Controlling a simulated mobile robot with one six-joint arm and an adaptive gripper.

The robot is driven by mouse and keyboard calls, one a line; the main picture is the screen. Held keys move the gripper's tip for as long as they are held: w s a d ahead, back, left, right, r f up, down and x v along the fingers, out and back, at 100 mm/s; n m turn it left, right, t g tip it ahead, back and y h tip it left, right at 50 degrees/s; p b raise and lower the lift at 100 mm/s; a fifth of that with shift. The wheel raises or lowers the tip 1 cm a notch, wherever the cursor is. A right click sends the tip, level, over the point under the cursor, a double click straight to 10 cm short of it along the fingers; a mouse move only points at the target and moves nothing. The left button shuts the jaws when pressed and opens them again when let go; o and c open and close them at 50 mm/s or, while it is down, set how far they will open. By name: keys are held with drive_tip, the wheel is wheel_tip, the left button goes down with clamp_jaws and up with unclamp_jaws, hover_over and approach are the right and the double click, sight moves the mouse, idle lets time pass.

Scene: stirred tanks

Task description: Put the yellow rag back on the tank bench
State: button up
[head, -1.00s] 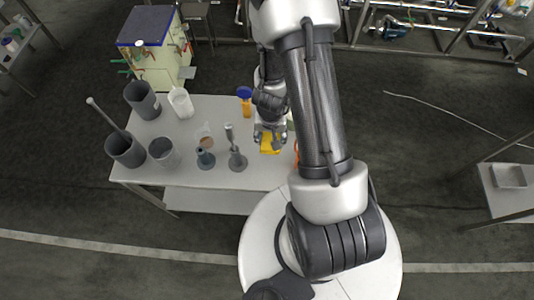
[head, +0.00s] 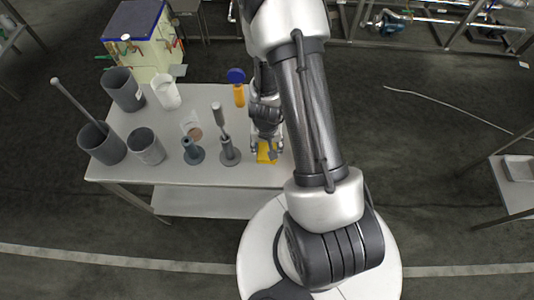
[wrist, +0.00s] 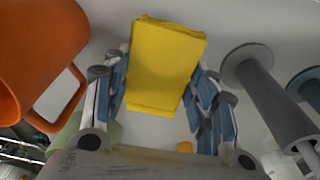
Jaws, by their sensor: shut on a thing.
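The yellow rag (wrist: 165,65) is a folded yellow block between the two blue-padded fingers of my gripper (wrist: 163,95) in the wrist view. My gripper is shut on it. In the head view my gripper (head: 266,148) points down at the right end of the light grey tank bench (head: 222,178), with the rag (head: 266,153) showing at its fingertips. The rag is at or just above the bench top; I cannot tell whether it touches.
An orange mug (wrist: 40,55) is close left in the wrist view. A grey stand (wrist: 265,95) is close right; on the bench are grey stands (head: 229,152), grey beakers (head: 102,143), a white jug (head: 165,92) and an orange-yellow bottle with a blue cap (head: 238,88).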

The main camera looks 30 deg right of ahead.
wheel_tip(320, 180, down, 4)
drive_tip(key=b, duration=0.3)
drive_tip(key=shift+f, duration=0.15)
drive_tip(key=o, duration=0.8)
drive_tip(key=shift+f+b, duration=0.1)
drive_tip(key=shift+b, duration=0.25)
drive_tip(key=o, duration=0.5)
drive_tip(key=r+p, duration=0.3)
drive_tip(key=r, duration=0.1)
drive_tip(key=r+p, duration=0.3)
drive_tip(key=r, duration=0.1)
drive_tip(key=s+r+p, duration=0.1)
drive_tip(key=r+p, duration=0.3)
drive_tip(key=shift+a+r, duration=0.25)
drive_tip(key=shift+a, duration=0.15)
